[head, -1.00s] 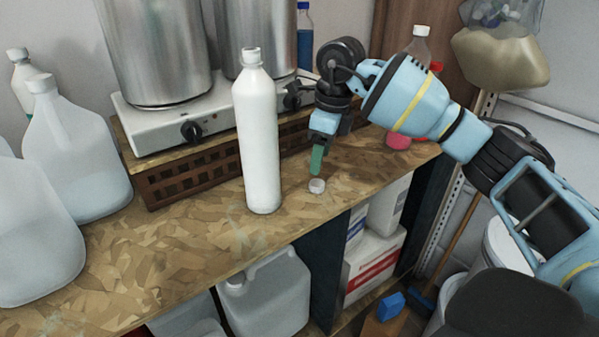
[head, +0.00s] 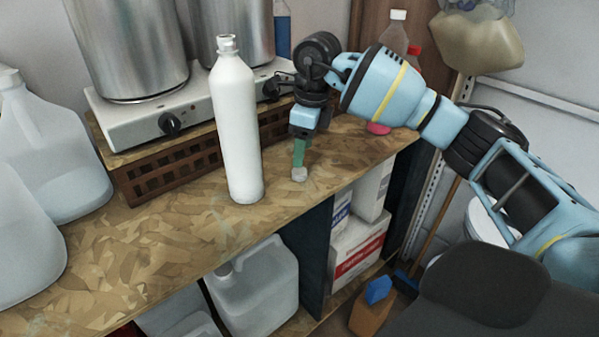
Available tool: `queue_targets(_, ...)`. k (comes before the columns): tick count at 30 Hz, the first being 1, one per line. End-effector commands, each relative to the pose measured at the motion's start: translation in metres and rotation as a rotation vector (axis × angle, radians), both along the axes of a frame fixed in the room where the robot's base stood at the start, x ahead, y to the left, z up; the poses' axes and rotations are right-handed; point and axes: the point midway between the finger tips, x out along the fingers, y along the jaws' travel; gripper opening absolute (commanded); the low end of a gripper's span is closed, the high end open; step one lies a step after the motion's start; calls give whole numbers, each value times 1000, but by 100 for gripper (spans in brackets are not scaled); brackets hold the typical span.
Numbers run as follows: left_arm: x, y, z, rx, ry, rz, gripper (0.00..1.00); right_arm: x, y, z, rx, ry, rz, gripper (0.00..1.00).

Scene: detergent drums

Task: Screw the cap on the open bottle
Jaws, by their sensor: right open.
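A tall white bottle (head: 237,130) stands upright on the wood-chip worktop (head: 165,250), its narrow neck at the top without a cap. A small whitish cap (head: 299,175) lies on the worktop to the right of the bottle. My right gripper (head: 299,167) points down right at the cap, its green fingers open and partly covering the cap's top. Whether the fingers touch the cap cannot be told. My left gripper is not in view.
A white hotplate (head: 135,127) with metal pots (head: 128,50) stands on a brown crate (head: 170,178) behind the bottle. Translucent jugs (head: 60,160) stand at the left. A clear bottle with a white cap (head: 395,35) stands behind my right arm. The worktop's front is clear.

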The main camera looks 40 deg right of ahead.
Motion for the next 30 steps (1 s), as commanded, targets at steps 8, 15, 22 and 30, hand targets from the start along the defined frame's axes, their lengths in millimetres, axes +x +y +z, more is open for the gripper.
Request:
queue_targets(8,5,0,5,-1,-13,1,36,0,4,-26,0,4,1,57)
queue_targets(15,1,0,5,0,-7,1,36,3,6,-50,-1,1,0,57)
queue_targets(22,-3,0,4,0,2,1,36,3,6,-51,0,0,0,57)
queue_targets(30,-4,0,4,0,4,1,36,3,7,-51,0,0,0,40)
